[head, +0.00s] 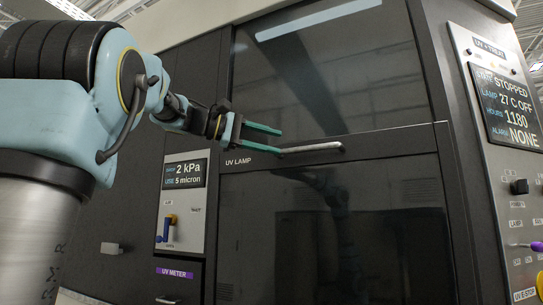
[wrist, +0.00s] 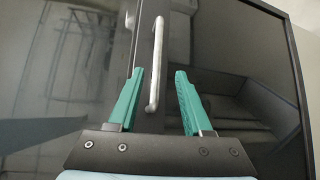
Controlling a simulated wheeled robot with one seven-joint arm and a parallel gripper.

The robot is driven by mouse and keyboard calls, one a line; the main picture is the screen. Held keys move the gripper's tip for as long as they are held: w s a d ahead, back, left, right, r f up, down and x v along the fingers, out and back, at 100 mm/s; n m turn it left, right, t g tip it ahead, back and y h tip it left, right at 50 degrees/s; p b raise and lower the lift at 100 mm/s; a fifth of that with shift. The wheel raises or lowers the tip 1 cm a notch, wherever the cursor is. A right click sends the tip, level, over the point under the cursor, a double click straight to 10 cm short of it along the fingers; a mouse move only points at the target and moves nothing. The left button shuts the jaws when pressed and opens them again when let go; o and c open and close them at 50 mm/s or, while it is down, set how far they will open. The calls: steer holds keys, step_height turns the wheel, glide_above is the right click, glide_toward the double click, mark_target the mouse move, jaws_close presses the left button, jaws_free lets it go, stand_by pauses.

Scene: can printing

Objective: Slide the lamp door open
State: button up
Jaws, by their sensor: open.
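The lamp door is a dark glossy panel (head: 330,235) beside the label "UV LAMP". A silver bar handle (head: 312,148) runs level along its upper edge. My gripper (head: 281,142) is open, its two green fingers pointing at the left end of the handle. In the wrist view the handle (wrist: 158,60) stands upright in the picture, and its near end lies between the spread fingers of my gripper (wrist: 160,80). I cannot tell whether the fingers touch the handle. The door appears shut, with a narrow seam above it.
A dark glass panel (head: 335,75) is above the door. A small gauge panel (head: 184,200) reading "2 kPa" is on the left. A drawer labelled "UV METER" (head: 177,273) is below the gauge.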

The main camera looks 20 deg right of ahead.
mark_target(304, 148)
steer(key=d+p, duration=0.1)
steer(key=d, duration=0.2)
steer(key=d+p, duration=0.1)
steer(key=d, duration=0.2)
steer(key=d+p, duration=0.1)
steer(key=d, duration=0.2)
steer(key=shift+w+d+f+p, duration=0.15)
steer(key=shift+d+f+p, duration=0.1)
steer(key=shift+f+p, duration=0.1)
steer(key=shift+d+f, duration=0.2)
steer(key=shift+d, duration=0.35)
jaws_close()
stand_by(0.5)
